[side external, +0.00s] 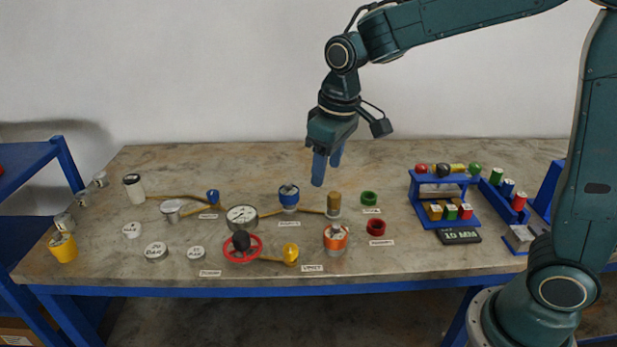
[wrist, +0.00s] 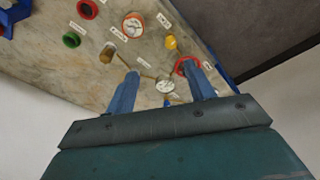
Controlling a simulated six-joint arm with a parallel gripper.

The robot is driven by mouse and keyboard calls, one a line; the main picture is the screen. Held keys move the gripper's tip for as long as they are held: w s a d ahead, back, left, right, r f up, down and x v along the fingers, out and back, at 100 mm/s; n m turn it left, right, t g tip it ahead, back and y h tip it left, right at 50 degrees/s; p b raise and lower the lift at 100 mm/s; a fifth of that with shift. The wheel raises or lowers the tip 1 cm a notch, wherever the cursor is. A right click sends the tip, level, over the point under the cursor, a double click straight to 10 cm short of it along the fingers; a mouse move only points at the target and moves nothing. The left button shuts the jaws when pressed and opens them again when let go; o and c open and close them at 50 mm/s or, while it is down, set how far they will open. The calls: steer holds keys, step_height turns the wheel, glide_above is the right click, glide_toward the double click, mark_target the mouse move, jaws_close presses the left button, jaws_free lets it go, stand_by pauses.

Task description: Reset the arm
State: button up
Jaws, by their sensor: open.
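My gripper (side external: 327,167) hangs from the raised arm above the back middle of the bench, its blue fingers pointing down. In the wrist view my gripper (wrist: 163,92) shows two blue fingers apart with nothing between them, and it is open and empty. Below it on the bench (side external: 330,265) stand a blue-topped vessel (side external: 289,197), a brown cylinder (side external: 334,204) and an orange vessel (side external: 335,238). The gripper touches none of them.
A pressure gauge (side external: 242,217) and a red handwheel (side external: 243,249) sit at centre left. Green (side external: 369,198) and red (side external: 376,227) rings lie to the right. A blue rack (side external: 440,197) holds several coloured pieces. A yellow cup (side external: 63,247) stands far left. The air around the gripper is clear.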

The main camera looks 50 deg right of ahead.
steer(key=s+d+r+m+t, duration=0.1)
steer(key=s+d+r+t, duration=0.1)
steer(key=s, duration=0.8)
steer(key=s+d+r+m+t, duration=0.1)
steer(key=s+d+r, duration=0.1)
steer(key=s, duration=0.9)
steer(key=shift+d+r+m+t, duration=0.3)
steer(key=shift+d+r+t, duration=0.05)
steer(key=shift+d+t, duration=0.05)
